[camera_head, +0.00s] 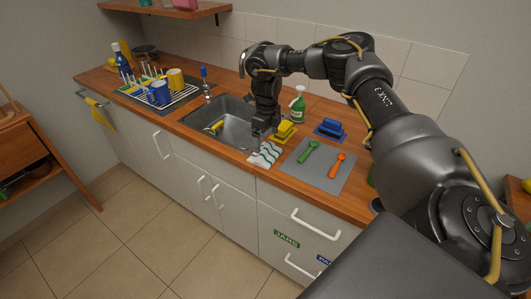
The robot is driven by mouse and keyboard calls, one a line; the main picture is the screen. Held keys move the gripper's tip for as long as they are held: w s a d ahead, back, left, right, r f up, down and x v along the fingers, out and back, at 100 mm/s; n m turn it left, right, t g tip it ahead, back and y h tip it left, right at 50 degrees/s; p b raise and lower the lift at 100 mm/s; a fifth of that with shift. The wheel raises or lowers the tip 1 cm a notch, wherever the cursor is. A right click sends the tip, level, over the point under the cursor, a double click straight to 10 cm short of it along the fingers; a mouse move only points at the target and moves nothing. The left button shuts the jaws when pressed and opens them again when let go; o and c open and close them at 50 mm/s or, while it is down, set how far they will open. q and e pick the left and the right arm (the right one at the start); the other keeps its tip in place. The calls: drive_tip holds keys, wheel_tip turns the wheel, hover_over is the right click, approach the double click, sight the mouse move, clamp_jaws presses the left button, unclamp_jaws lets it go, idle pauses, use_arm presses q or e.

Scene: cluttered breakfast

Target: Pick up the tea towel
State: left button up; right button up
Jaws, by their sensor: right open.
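The tea towel (265,155), white with green stripes, lies crumpled on the wooden counter at its front edge, right of the sink. My right gripper (262,138) points down right at the far end of the towel. It is open. I cannot tell whether its fingers touch the cloth, as the fingertips are small and dark here. My left gripper does not show.
A yellow sponge holder (284,132) stands close right of the gripper, with a green spray bottle (298,105) behind. A grey mat (319,178) holds a green and an orange spoon. A blue block-like item (329,129) stands behind it. The sink (226,125) lies left.

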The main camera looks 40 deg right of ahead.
sight(265, 146)
drive_tip(key=shift+s+f, duration=0.1)
wheel_tip(265, 146, down, 4)
drive_tip(key=shift+f+p, duration=0.25)
drive_tip(key=shift+p, duration=0.7)
drive_tip(key=shift+f, duration=0.25)
drive_tip(key=shift+a, duration=0.1)
drive_tip(key=c, duration=1)
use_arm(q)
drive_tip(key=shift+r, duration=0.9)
use_arm(e)
drive_tip(key=shift+r, duration=0.1)
